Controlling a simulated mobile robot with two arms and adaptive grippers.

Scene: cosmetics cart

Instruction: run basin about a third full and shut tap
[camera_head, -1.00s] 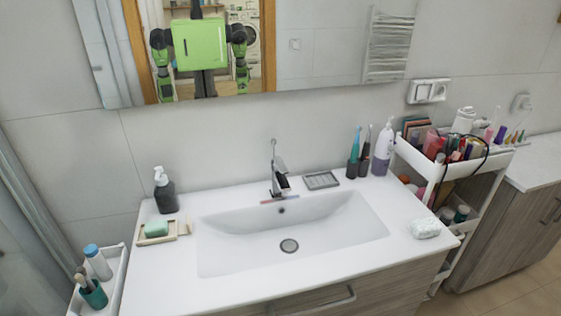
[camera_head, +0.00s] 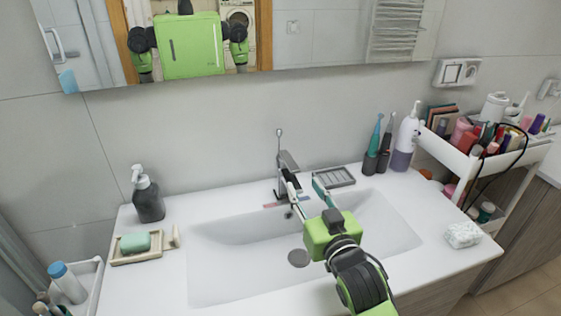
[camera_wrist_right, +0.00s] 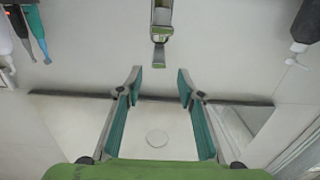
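The tap (camera_head: 287,160) stands at the back edge of the white basin (camera_head: 218,272), and no water stream shows at it. The basin looks empty, with its round drain (camera_head: 298,258) in plain view. My right gripper (camera_head: 305,187) is open and empty over the basin, its fingers pointing at the tap. In the right wrist view the tap (camera_wrist_right: 161,22) is ahead of and between the open fingers (camera_wrist_right: 160,82), apart from them. The drain also shows there (camera_wrist_right: 157,138). In the head view a finger overlaps the tap's lower part. My left gripper is out of view.
A soap dispenser (camera_head: 149,198) and a soap dish (camera_head: 122,261) stand left of the basin. A grey tray (camera_head: 334,177), toothbrushes (camera_head: 386,145) and a white-purple bottle (camera_head: 405,140) stand at the back right. A loaded cart (camera_head: 462,165) is farther right. The counter's front left is clear.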

